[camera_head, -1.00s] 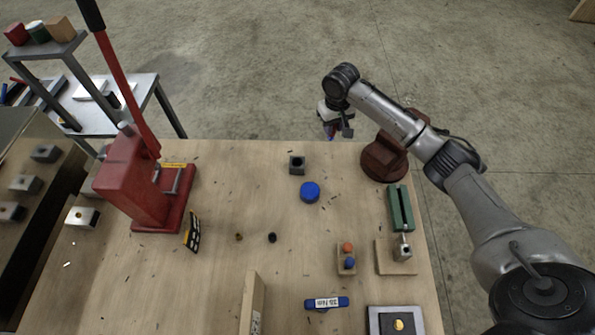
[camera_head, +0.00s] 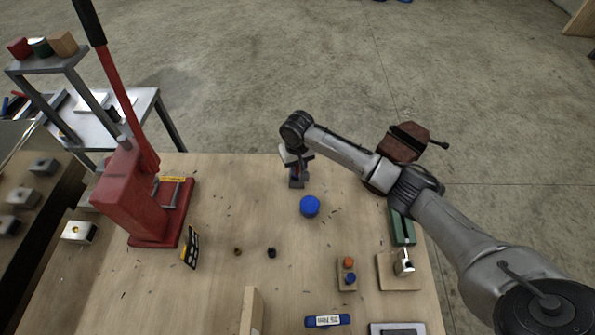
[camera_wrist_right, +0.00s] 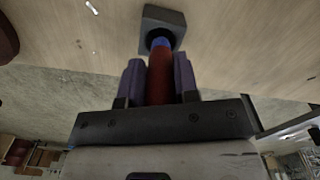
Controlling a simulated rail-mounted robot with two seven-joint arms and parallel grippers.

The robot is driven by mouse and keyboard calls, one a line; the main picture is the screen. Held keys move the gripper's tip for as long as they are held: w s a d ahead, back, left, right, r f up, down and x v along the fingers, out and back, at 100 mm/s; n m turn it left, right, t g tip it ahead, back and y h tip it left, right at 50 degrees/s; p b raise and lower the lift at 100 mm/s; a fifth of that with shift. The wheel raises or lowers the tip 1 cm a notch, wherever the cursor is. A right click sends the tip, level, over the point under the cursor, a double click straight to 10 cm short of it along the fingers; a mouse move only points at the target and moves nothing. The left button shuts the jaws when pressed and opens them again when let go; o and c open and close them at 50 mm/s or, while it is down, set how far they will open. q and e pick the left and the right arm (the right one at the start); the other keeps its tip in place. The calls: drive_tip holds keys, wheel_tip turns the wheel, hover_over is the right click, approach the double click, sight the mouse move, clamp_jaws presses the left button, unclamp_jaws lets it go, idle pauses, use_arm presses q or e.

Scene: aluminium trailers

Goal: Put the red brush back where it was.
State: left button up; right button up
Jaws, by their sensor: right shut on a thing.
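The red brush (camera_wrist_right: 160,80) is between the two fingers of my right gripper (camera_wrist_right: 158,82), which is shut on it. The brush's blue end points at the dark grey block (camera_wrist_right: 171,17) and overlaps its round hole in the wrist view. I cannot tell whether the end is inside the hole or just above it. In the head view my right gripper (camera_head: 297,164) is over the block (camera_head: 297,184) near the table's far edge and hides part of it. My left gripper is not in view.
A blue round piece (camera_head: 310,206) sits just in front of the block. A dark red vise (camera_head: 403,142) stands right of it, partly behind my arm. A red press (camera_head: 135,190) with a tall lever stands at the left. The middle of the wooden table (camera_head: 215,285) is mostly clear.

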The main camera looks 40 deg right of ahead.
sight(297, 172)
drive_tip(key=shift+f, duration=1.7)
drive_tip(key=shift+f, duration=0.15)
drive_tip(key=o, duration=0.9)
wheel_tip(297, 172, up, 12)
drive_tip(key=shift+r+p, duration=0.15)
drive_tip(key=shift+p, duration=0.35)
